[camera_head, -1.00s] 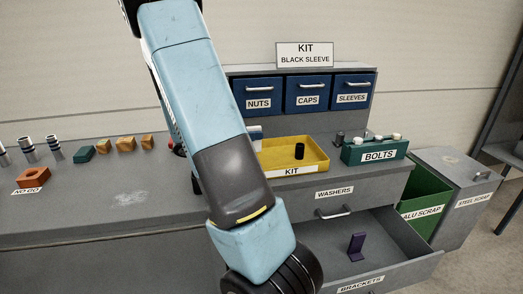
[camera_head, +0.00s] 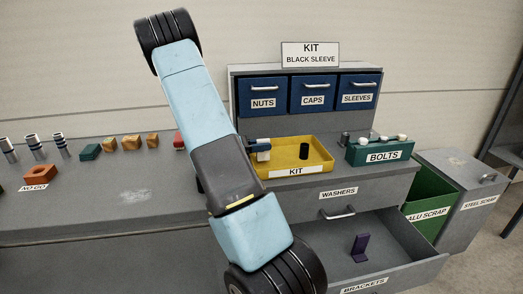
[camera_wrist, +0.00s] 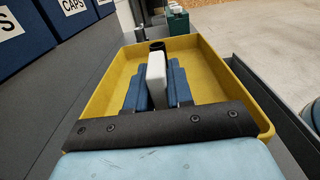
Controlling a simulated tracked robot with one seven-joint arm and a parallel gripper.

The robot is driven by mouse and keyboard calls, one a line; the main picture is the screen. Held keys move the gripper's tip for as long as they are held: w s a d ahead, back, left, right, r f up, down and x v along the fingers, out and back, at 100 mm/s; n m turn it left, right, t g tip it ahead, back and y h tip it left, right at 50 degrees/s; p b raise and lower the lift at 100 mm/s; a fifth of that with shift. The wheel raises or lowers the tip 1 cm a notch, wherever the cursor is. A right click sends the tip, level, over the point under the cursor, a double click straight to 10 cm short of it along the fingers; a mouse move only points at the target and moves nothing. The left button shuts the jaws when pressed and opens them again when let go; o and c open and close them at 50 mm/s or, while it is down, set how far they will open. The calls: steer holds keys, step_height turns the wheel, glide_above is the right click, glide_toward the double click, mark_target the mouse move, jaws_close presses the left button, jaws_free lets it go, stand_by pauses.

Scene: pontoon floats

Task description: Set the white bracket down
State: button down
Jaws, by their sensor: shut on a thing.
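My gripper (camera_wrist: 152,88) has blue fingers shut on the white bracket (camera_wrist: 156,72), which stands up between them in the wrist view. Behind it in that view is the yellow kit tray (camera_wrist: 213,75), with the bracket over the tray's inside. Whether the bracket touches the tray floor cannot be told. In the head view my gripper (camera_head: 261,149) is at the left end of the yellow tray (camera_head: 318,153), partly hidden by my arm. A black sleeve (camera_head: 304,151) stands in the tray, apart from the gripper; it also shows in the wrist view (camera_wrist: 157,46).
A green bolts box (camera_head: 380,153) stands right of the tray. Blue nuts, caps and sleeves drawers (camera_head: 312,93) are behind it. Below, an open brackets drawer (camera_head: 410,262) holds a purple bracket (camera_head: 360,247). The tray's middle and right are clear apart from the sleeve.

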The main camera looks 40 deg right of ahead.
steer(key=shift+f, duration=0.75)
steer(key=c, duration=1)
jaws_free()
steer(key=shift+f, duration=0.1)
steer(key=shift+w+a, duration=0.1)
steer(key=v, duration=1.1)
steer(key=shift+a, duration=0.4)
steer(key=shift+w, duration=0.1)
